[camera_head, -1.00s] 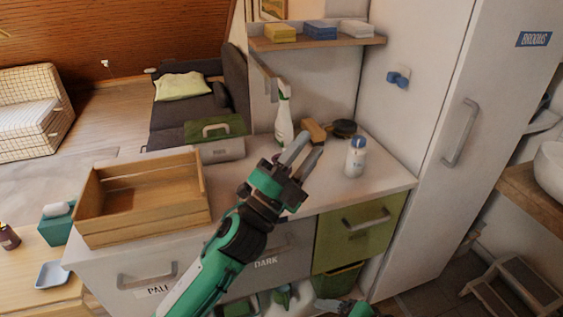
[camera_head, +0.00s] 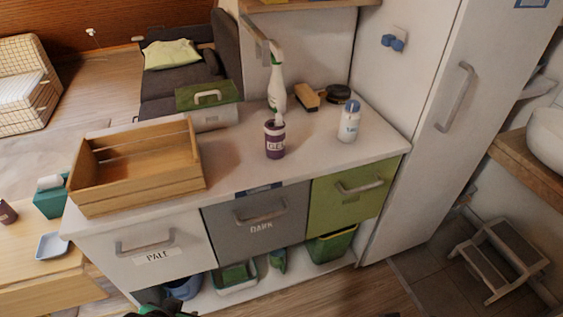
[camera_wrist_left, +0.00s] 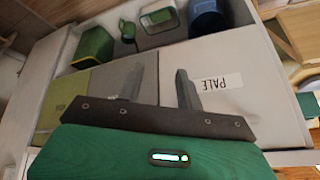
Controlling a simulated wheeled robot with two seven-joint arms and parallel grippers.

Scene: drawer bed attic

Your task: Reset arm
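My left gripper (camera_wrist_left: 158,88) shows in the left wrist view, its two grey fingers apart with nothing between them. Behind the fingers is the cabinet front with the PALE drawer (camera_wrist_left: 225,60), seen upside down. In the head view only a small dark and green part of my arm shows at the bottom edge, left of centre. My right gripper is in neither view.
On the white counter (camera_head: 235,170) stand a wooden crate (camera_head: 135,170), a purple GEL tub (camera_head: 274,142), a spray bottle (camera_head: 277,85), a white bottle (camera_head: 349,122) and a brush (camera_head: 306,97). A step stool (camera_head: 495,262) stands at right. The counter's front middle is clear.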

